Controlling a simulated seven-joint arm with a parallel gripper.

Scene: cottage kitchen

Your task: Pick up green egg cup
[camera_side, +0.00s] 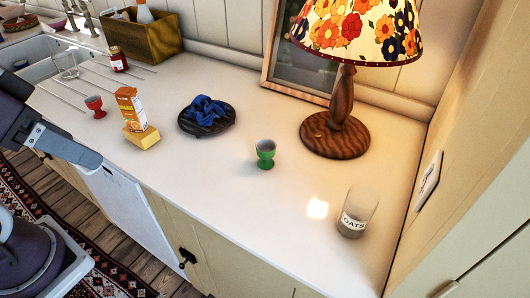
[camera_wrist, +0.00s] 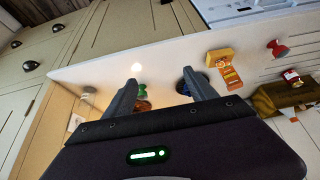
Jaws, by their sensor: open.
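The green egg cup (camera_side: 265,154) stands upright on the white countertop, near its middle in the side view. In the wrist view the egg cup (camera_wrist: 142,90) shows small beside the left finger, which partly hides what is around it. My gripper (camera_wrist: 162,80) is open and empty, its two fingers apart. In the side view my arm is at the left edge, well away from the egg cup, and the fingertips cannot be made out clearly.
A lamp (camera_side: 338,135) stands behind the egg cup, an oats jar (camera_side: 356,212) to its right. Counter around the green cup is clear.

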